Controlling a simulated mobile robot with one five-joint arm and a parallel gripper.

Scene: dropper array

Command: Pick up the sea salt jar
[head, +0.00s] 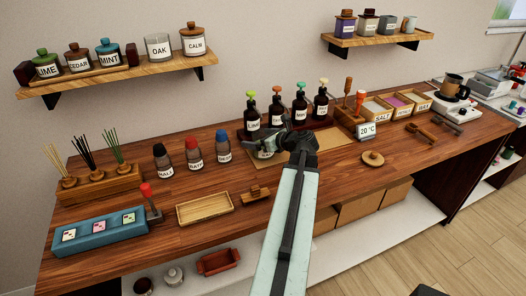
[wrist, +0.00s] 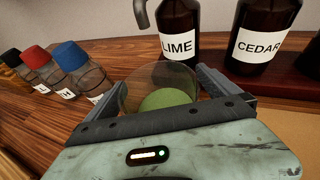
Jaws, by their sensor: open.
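My gripper (head: 264,142) is open in front of the pump bottles. In the wrist view, a clear round glass jar (wrist: 150,88) with something green inside stands between my open fingers (wrist: 168,88). In the head view, a white label shows on this jar (head: 265,154), partly hidden by my gripper; I cannot read it. Three capped jars stand left of my gripper: black-capped (head: 162,160), red-capped (head: 194,157) and blue-capped (head: 223,149). Their labels are too small to read surely. I cannot tell which jar is the sea salt one.
Amber pump bottles (head: 252,116) stand close behind my gripper; LIME (wrist: 179,32) and CEDAR (wrist: 262,40) are near in the wrist view. A wooden tray (head: 205,220) and a blue block (head: 90,244) lie at the front left. A round wooden lid (head: 372,158) lies right.

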